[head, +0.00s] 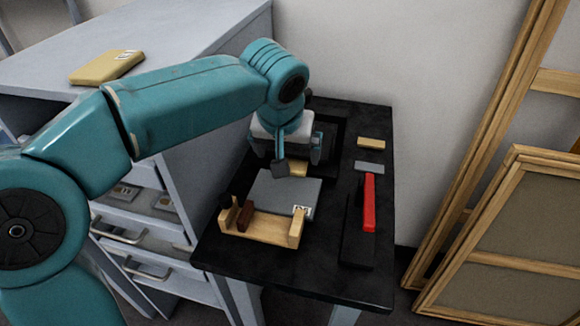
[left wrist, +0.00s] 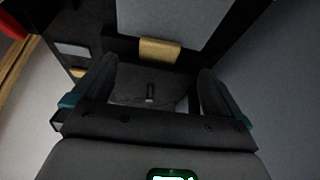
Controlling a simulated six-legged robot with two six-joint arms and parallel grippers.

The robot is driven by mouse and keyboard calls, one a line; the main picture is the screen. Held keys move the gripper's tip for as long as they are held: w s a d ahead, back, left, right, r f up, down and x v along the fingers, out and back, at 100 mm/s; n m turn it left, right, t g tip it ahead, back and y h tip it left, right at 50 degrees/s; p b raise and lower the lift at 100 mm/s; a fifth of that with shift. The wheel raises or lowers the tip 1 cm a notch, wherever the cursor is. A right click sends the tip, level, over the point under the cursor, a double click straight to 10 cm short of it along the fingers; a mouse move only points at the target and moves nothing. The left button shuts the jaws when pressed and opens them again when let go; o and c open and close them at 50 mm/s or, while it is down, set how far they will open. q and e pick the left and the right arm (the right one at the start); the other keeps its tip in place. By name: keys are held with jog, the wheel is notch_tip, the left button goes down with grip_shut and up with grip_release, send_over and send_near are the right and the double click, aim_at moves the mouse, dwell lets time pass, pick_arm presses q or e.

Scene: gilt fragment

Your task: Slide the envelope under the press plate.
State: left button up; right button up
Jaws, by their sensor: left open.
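My left gripper (head: 297,158) is open above the black table, just behind a flat grey plate (head: 283,191). In the left wrist view its two fingers (left wrist: 160,72) are spread, with nothing between them. The grey plate (left wrist: 180,16) is at the top there, and a short tan piece (left wrist: 160,50) shows at its edge. A wooden holder (head: 262,229) with upright ends stands at the plate's front edge. I cannot tell for certain which item is the press plate. A flat tan packet with a label (head: 106,67), possibly the envelope, lies on the cabinet top. My right gripper is not in view.
A red-handled tool (head: 369,203) lies on the table's right side, near a small grey piece (head: 369,168) and a tan block (head: 372,143). The grey cabinet (head: 190,30) with open drawers stands left. Wooden frames (head: 505,245) lean at right.

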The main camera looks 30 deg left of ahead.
aim_at(298, 167)
pick_arm(q)
jog(key=b+x, duration=0.1)
jog(key=x, duration=0.6)
jog(key=shift+f, duration=0.1)
jog(key=c, duration=1.1)
